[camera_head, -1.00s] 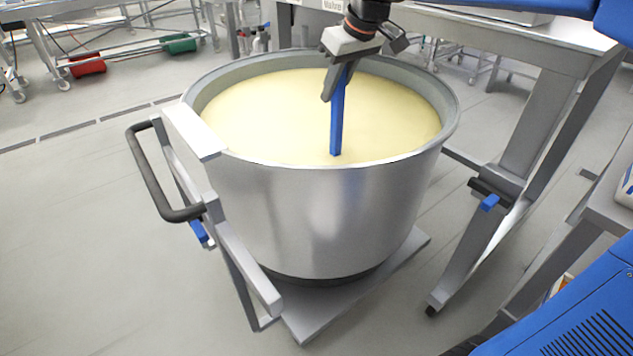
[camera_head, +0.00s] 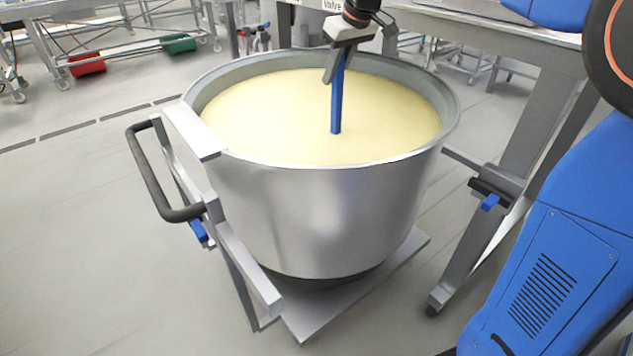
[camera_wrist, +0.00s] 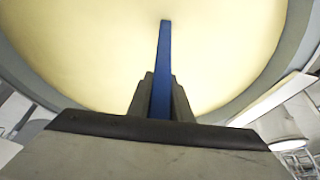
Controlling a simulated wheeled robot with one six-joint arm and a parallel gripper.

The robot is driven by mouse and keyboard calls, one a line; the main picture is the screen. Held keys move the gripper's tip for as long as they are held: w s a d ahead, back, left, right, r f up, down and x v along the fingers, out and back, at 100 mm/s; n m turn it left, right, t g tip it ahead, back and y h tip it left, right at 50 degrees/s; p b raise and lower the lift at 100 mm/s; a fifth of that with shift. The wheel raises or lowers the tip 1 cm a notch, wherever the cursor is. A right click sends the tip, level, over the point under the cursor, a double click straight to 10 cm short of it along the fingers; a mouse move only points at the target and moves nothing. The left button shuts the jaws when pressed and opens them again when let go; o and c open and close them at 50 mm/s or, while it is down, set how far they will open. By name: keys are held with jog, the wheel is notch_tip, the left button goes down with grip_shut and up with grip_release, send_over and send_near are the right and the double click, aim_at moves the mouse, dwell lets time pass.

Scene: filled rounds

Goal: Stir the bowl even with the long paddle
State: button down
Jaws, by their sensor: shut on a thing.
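A large steel bowl (camera_head: 325,215) full of smooth pale yellow mix (camera_head: 270,115) stands on a wheeled frame. My gripper (camera_head: 334,72) is over the far part of the bowl, shut on the blue paddle (camera_head: 337,105). The paddle points down, nearly upright, with its lower end in the mix; that end is hidden. In the wrist view the paddle (camera_wrist: 164,60) runs out from between the fingers (camera_wrist: 162,95) into the yellow mix (camera_wrist: 90,50). The surface looks even in colour, with no clear streaks.
The bowl's grey rim (camera_head: 453,112) stands above the mix all round. A black handle (camera_head: 150,175) juts out at the frame's left. A steel table (camera_head: 480,30) is behind on the right. Floor at the front left is clear.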

jog(key=w+a, duration=0.4)
jog(key=a, duration=0.7)
jog(key=s+d, duration=0.5)
jog(key=s, duration=0.2)
jog(key=shift+s, duration=0.35)
jog(key=shift+d+r, duration=0.1)
jog(key=shift+r, duration=0.05)
notch_tip(320, 180, up, 27)
dwell(1.7)
dwell(0.5)
